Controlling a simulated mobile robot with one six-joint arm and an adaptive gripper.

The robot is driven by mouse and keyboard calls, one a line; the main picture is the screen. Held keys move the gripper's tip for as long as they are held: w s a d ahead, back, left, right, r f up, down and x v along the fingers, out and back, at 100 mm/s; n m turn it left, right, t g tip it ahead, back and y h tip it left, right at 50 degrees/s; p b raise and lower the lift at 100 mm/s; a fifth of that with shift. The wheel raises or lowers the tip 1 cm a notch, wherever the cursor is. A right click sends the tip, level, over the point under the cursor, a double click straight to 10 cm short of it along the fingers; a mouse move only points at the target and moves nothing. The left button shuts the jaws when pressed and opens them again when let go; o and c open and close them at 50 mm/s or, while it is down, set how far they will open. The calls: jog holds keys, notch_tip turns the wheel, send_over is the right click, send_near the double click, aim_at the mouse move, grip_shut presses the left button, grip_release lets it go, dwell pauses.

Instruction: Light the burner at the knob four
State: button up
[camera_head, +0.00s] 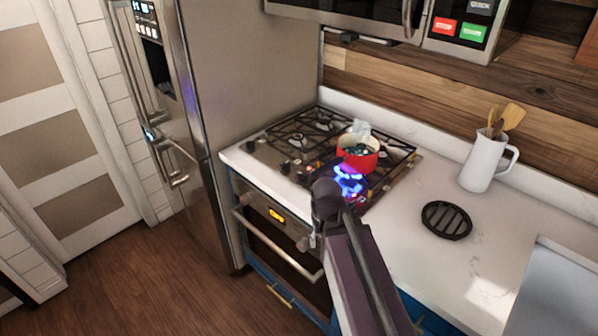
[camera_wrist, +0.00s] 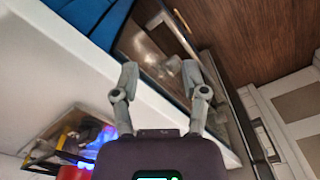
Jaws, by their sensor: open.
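The gas cooktop (camera_head: 262,152) is set in the white counter above the oven (camera_head: 280,245). Several dark knobs (camera_head: 285,167) line its front edge; my arm hides the right part of that row, and I cannot tell which knob is four. A blue flame (camera_head: 348,180) burns at the front right, in front of a red pot (camera_head: 357,160). The flame also shows in the wrist view (camera_wrist: 88,150). My gripper (camera_wrist: 160,72) is open, its fingers apart over the counter edge and oven front. A pale rounded part shows beyond the fingertips. My arm mostly hides the gripper in the head view.
The steel fridge (camera_head: 225,90) stands left of the cooktop and the microwave (camera_head: 380,20) hangs above. A white jug with wooden utensils (camera_head: 482,160) and a round black trivet (camera_head: 446,220) are on the right counter. The oven handle (camera_head: 280,245) juts forward. The wooden floor (camera_head: 150,275) at left is clear.

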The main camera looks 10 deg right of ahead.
notch_tip(320, 180, up, 9)
jog(key=w+p, duration=0.2)
jog(key=p, duration=0.7)
notch_tip(320, 180, up, 6)
jog(key=n+p, duration=0.6)
jog(key=n, duration=0.5)
send_over(303, 177)
jog(key=w+a, duration=0.1)
jog(key=w, duration=0.1)
jog(key=shift+w+a, duration=0.1)
jog(key=shift+a, duration=0.05)
jog(key=shift+f+b, duration=0.25)
jog(key=shift+b, duration=0.05)
notch_tip(303, 177, down, 13)
jog(key=b, duration=1.3)
jog(key=shift+f, duration=0.2)
